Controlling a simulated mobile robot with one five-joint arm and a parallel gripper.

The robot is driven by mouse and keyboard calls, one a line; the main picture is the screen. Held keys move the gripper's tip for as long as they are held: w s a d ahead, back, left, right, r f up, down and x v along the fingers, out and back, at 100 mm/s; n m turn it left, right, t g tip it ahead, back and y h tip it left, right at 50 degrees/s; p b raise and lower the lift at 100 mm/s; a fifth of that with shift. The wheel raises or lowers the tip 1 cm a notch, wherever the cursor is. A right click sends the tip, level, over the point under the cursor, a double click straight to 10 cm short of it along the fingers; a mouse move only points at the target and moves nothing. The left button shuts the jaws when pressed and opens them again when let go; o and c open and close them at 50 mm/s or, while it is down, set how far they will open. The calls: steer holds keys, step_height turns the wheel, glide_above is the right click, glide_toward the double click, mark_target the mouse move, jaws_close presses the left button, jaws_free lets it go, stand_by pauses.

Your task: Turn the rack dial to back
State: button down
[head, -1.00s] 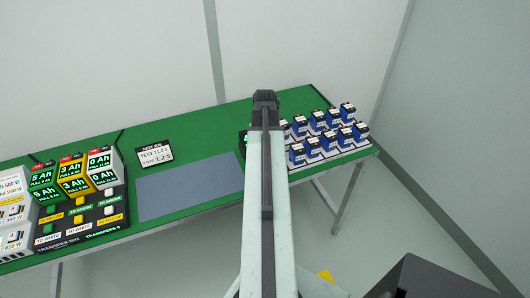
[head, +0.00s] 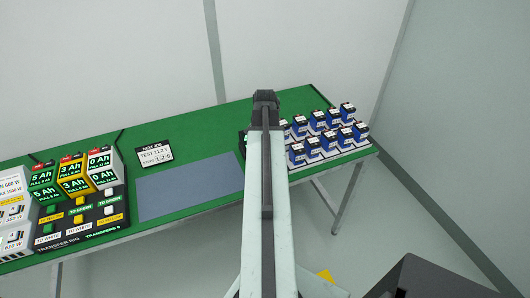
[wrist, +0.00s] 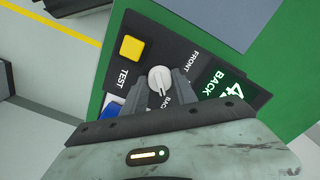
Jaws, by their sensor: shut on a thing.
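The rack dial (wrist: 159,76) is a small round white knob on a black panel (wrist: 140,22) in the wrist view. Printed labels FRONT and BACK stand on the panel beside it. A dark display (wrist: 222,92) at its right reads BACK in white, below a larger figure that is partly cut off. My gripper (wrist: 163,88) has its dark fingers on either side of the dial and is shut on it. The lower part of the dial's surroundings is hidden by my gripper. In the head view my arm hides the dial.
A yellow button (wrist: 131,47) marked TEST and a blue part (wrist: 114,104) sit left of the dial. In the head view several blue batteries (head: 317,122) stand at right on the green table (head: 220,118). A transfer rig (head: 95,222) stands at left; the grey mat (head: 190,186) is clear.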

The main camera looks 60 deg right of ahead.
steer(key=shift+s, duration=0.1)
steer(key=c, duration=1.3)
jaws_free()
steer(key=shift+o, duration=0.2)
step_height(320, 180, up, 8)
steer(key=p, duration=0.8)
steer(key=shift+f, duration=0.15)
